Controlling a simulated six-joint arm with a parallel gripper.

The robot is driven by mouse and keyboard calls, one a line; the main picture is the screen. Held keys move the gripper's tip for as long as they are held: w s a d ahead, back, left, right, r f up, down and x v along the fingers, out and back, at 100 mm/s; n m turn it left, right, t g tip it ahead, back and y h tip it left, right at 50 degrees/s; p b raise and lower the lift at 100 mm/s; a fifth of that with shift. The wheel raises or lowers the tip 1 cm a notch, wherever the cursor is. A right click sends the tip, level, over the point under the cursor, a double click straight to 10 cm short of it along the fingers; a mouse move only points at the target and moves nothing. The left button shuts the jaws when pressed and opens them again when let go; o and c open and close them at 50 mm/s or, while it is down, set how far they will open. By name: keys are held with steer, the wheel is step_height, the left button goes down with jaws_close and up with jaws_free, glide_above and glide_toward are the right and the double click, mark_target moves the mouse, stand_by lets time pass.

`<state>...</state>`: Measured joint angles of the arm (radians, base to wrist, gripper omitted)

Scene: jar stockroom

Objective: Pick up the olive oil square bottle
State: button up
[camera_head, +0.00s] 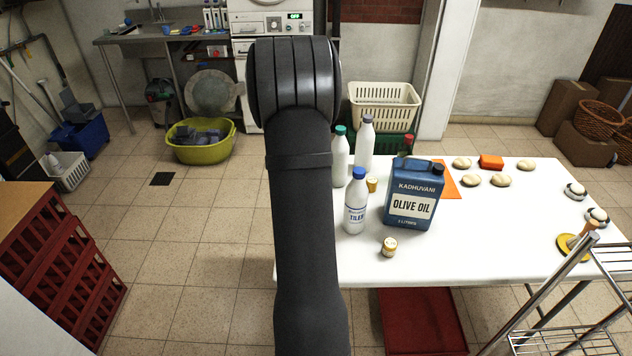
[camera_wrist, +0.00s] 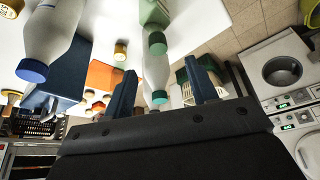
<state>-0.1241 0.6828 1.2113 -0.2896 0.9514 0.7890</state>
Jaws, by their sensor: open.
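The olive oil square bottle (camera_head: 411,207) is a blue, box-shaped container with a dark cap and a white label reading "OLIVE OIL". It stands upright on the white table, right of the blue-capped bottle. A dark blue block that looks like it shows at the left of the wrist view (camera_wrist: 62,76), partly behind a white bottle. My gripper (camera_wrist: 160,66) is open, its two blue fingers apart and off to one side of the olive oil bottle. White bottles show beyond and between the fingers; I see no contact. In the head view my arm hides the gripper.
A blue-capped bottle (camera_head: 355,206), a teal-capped bottle (camera_head: 340,160) and a grey-capped bottle (camera_head: 364,148) stand left of the olive oil. Small jars (camera_head: 388,248) stand nearby.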

steer(key=x, duration=0.7)
steer(key=shift+d+f, duration=0.1)
steer(key=shift+x, duration=2.7)
steer(key=shift+d, duration=0.2)
jaws_close()
